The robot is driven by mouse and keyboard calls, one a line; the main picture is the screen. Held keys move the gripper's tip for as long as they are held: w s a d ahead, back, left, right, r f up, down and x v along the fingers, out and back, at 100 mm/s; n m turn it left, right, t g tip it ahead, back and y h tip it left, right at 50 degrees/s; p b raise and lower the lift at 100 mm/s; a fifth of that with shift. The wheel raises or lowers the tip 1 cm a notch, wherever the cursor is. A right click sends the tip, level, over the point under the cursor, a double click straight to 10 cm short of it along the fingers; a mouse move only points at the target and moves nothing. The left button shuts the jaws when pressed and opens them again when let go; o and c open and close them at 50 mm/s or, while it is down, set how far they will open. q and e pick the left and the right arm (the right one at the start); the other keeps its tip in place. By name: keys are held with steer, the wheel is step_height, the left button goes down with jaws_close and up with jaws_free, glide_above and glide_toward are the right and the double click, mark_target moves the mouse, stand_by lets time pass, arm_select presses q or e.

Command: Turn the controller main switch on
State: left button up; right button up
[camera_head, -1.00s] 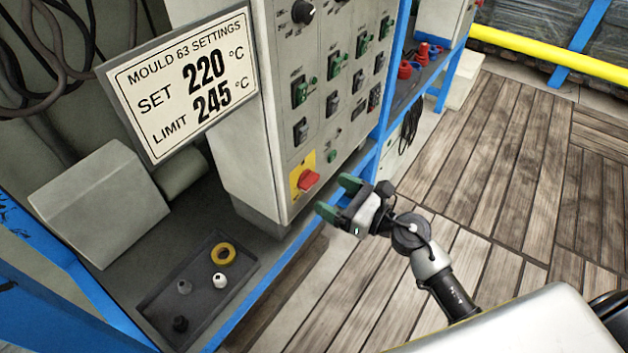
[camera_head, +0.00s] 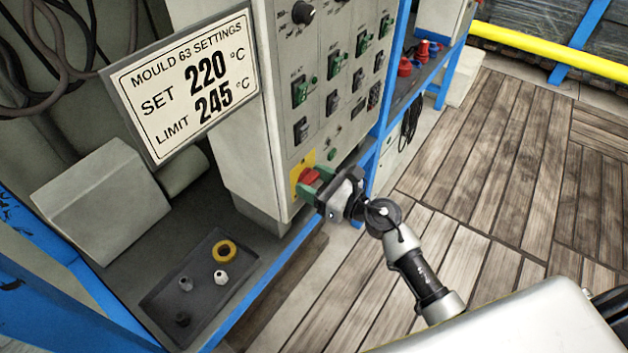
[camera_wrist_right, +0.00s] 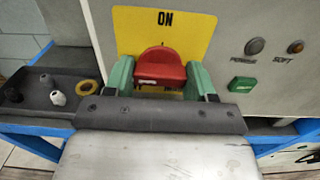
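The controller main switch is a red knob (camera_head: 309,176) on a yellow plate (camera_head: 296,170) low on the controller's front panel. In the right wrist view, the red knob (camera_wrist_right: 160,68) sits under the word ON on the yellow plate (camera_wrist_right: 190,30). My right gripper (camera_head: 317,182) is at the switch, its green fingers on both sides of the knob. In the right wrist view, the fingers of my right gripper (camera_wrist_right: 160,78) look close against the knob's two sides. The knob's pointer mark is not readable. My left gripper is out of view.
A settings sign (camera_head: 184,82) hangs left of the panel. A dark tray (camera_head: 160,302) with a yellow ring and small fittings lies on the blue-edged shelf below. The wooden floor at right is clear.

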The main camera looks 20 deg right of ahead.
steer(key=shift+c, duration=0.3)
steer(key=m+p, duration=0.2)
steer(key=m, duration=0.1)
steer(key=shift+r+m, duration=0.15)
steer(key=shift+m, duration=0.25)
steer(key=m+p, duration=0.2)
steer(key=m, duration=0.2)
steer(key=shift+d+m+p, duration=0.1)
steer(key=shift+m+p, duration=0.2)
steer(key=shift+p, duration=0.05)
steer(key=m+p, duration=0.2)
steer(key=m, duration=0.3)
steer(key=shift+f+m+p, duration=0.2)
steer(key=shift+m+p, duration=0.8)
steer(key=shift+m, duration=1.2)
steer(key=o, duration=0.9)
